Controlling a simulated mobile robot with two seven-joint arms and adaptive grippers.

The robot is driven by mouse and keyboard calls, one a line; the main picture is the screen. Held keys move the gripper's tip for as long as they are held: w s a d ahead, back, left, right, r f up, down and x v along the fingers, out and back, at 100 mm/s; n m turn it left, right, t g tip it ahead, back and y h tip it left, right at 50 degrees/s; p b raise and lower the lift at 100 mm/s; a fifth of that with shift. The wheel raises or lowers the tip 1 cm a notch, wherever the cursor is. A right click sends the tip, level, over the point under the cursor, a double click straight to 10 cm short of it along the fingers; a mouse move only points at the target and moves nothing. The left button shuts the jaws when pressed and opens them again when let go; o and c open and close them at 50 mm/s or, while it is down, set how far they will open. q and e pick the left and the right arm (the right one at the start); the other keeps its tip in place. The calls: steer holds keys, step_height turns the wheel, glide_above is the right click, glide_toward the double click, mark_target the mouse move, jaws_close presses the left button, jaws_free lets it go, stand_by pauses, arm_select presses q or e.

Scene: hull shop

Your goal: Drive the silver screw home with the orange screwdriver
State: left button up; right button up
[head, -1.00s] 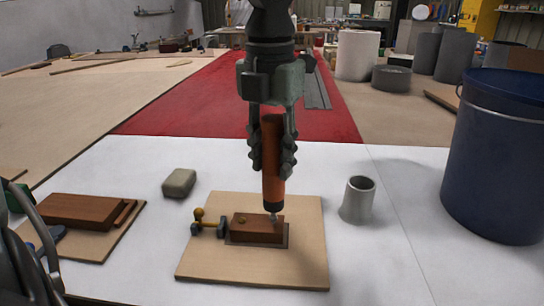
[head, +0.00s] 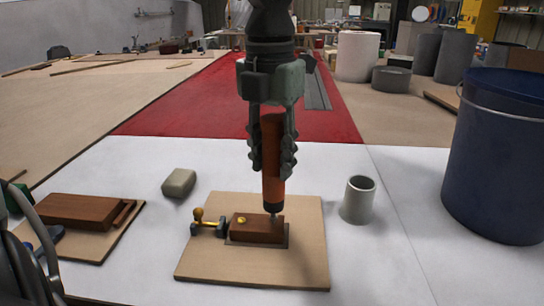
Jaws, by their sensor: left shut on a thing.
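My left gripper (head: 272,165) is shut on the orange screwdriver (head: 272,185) and holds it upright, tip down. The screwdriver's tip is at the right part of the top of a brown wooden block (head: 255,232). The silver screw is too small and covered at the tip to make out clearly. A brass-coloured screw head (head: 241,220) shows on the block's left part. The block sits on a light wooden board (head: 305,265), with a clamp with a yellow knob (head: 205,222) at its left.
A grey cup (head: 357,203) stands right of the board. A grey-green block (head: 179,183) lies behind it to the left. A large blue bucket (head: 500,160) stands at the right. Another board with a brown block (head: 80,210) is at the left. The white tabletop between them is clear.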

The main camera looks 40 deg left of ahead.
mark_target(272, 116)
arm_select(q)
steer(key=shift+f+b, duration=0.55)
steer(key=shift+b, duration=0.7)
stand_by(2.9)
steer(key=shift+r+p, duration=2.15)
steer(key=shift+r, duration=1.4)
steer(key=shift+f, duration=0.1)
